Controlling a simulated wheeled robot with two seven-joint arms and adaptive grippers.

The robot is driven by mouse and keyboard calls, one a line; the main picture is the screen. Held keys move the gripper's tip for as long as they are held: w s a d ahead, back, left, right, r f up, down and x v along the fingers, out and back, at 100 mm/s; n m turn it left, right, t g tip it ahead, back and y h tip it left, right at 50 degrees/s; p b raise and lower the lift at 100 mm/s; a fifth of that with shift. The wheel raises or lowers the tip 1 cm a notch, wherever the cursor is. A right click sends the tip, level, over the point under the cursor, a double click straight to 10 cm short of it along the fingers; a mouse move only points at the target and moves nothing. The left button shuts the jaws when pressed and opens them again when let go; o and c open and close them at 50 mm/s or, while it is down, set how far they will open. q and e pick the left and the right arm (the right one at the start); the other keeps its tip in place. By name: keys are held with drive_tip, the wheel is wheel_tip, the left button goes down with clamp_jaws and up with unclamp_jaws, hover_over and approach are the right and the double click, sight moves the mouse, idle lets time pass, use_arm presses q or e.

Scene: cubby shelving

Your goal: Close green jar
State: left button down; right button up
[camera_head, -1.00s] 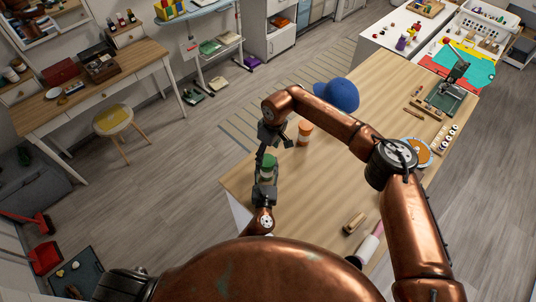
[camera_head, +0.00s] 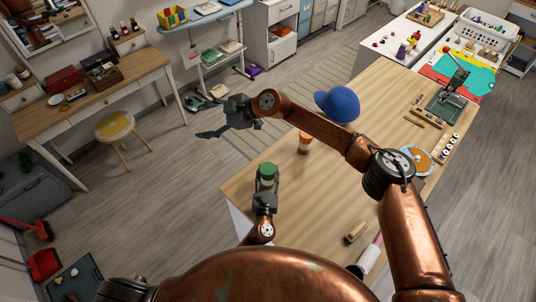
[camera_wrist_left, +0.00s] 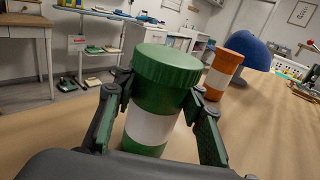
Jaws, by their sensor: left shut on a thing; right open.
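The green jar (camera_wrist_left: 153,127) has a white label band and stands upright on the wooden table. Its ridged green lid (camera_wrist_left: 167,65) sits on top of it and looks level; the head view also shows the lid (camera_head: 267,170). My left gripper (camera_head: 266,183) is shut around the jar's body, below the lid, with one finger on each side. My right gripper (camera_head: 220,118) is open and empty, up and to the left of the jar in the head view, apart from it. The jar's far side is hidden.
An orange jar (camera_head: 305,143) with a white label stands behind the green one. A small wooden object (camera_head: 355,232) lies near the right edge. The table around the green jar is mostly clear.

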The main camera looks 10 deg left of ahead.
drive_tip(key=w+r+n+t+y, duration=0.1)
drive_tip(key=w+r+t+y, duration=0.45)
drive_tip(key=w+r, duration=0.7)
drive_tip(key=w+d+f+t+h, duration=0.4)
drive_tip(key=w+d+t+h, duration=0.25)
drive_tip(key=w+h, duration=0.25)
drive_tip(key=n+g+h, duration=0.9)
drive_tip(key=n+g, duration=0.3)
drive_tip(key=n, duration=0.2)
hover_over(268, 168)
drive_tip(key=f, duration=1.6)
drive_tip(key=w+f, duration=0.1)
drive_tip(key=f, duration=0.7)
drive_tip(key=shift+a, duration=0.15)
drive_tip(key=shift+s+f, duration=0.1)
drive_tip(key=shift+s, duration=0.45)
drive_tip(key=shift+f, duration=0.1)
drive_tip(key=shift+f, duration=3.95)
